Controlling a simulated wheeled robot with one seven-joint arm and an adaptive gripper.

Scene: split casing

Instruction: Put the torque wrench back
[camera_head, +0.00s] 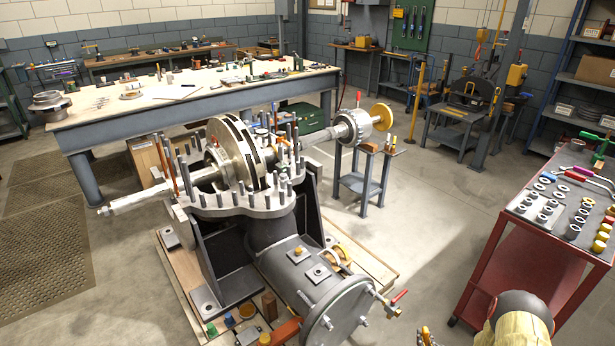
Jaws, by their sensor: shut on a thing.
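I cannot single out the torque wrench with certainty.
Rings, sockets and coloured caps (570,230) lie on the cart top. A long bench (150,115) with small parts stands behind the casing. A small grey stand (362,188) is at the shaft's right end. Floor (440,225) is clear between casing and cart.

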